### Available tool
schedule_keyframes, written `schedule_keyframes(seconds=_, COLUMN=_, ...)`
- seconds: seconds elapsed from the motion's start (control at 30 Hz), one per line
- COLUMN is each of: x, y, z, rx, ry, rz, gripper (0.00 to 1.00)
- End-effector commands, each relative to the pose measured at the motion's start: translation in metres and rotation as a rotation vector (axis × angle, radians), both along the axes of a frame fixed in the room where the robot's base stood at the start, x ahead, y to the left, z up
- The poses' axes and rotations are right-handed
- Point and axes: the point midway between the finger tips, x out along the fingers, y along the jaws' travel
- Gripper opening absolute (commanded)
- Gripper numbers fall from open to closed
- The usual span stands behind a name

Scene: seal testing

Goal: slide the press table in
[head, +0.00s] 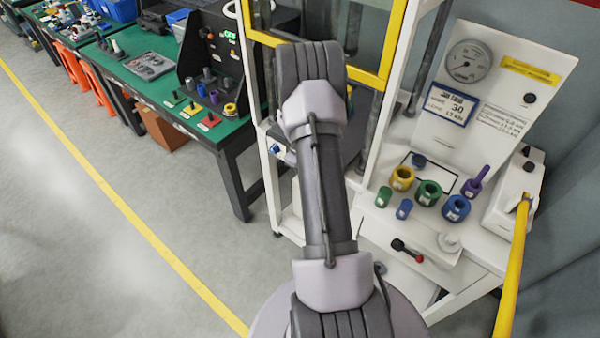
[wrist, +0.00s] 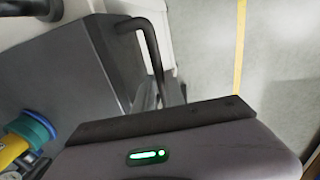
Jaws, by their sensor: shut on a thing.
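The press table (wrist: 65,75) is a dark grey slab that fills the left of the wrist view. A black bar handle (wrist: 147,40) stands out from its edge. My gripper (wrist: 168,93) is at the handle's near end and shut on it; its fingertips are mostly hidden behind its own housing. A stacked part with a teal ring (wrist: 33,128) and a yellow body is at the table's lower left. In the head view, my arm hides the gripper and handle, and only part of the dark table (head: 347,140) shows inside the white press frame (head: 268,170).
A yellow guard frame (head: 390,50) is at the press front. On the right, a white bench holds coloured rings and plugs (head: 428,192), a gauge panel (head: 470,62) and a yellow bar (head: 513,265). A green workbench (head: 150,95) is at left. The grey floor at left is clear.

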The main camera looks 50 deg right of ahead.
Motion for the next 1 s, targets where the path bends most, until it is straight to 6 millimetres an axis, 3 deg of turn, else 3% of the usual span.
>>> schedule_keyframes(seconds=0.4, x=0.001, y=-0.006, z=0.002, rx=-0.008, ry=-0.006, rz=0.002, gripper=0.00)
schedule_keyframes(seconds=0.43, x=0.001, y=-0.006, z=0.002, rx=-0.008, ry=-0.006, rz=0.002, gripper=0.18)
schedule_keyframes(seconds=0.53, x=0.001, y=-0.006, z=0.002, rx=-0.007, ry=-0.005, rz=0.002, gripper=0.36)
schedule_keyframes(seconds=0.87, x=0.001, y=-0.004, z=0.003, rx=-0.004, ry=-0.003, rz=0.002, gripper=0.36)
schedule_keyframes(seconds=1.0, x=0.001, y=-0.001, z=0.024, rx=-0.005, ry=-0.004, rz=0.002, gripper=0.36)
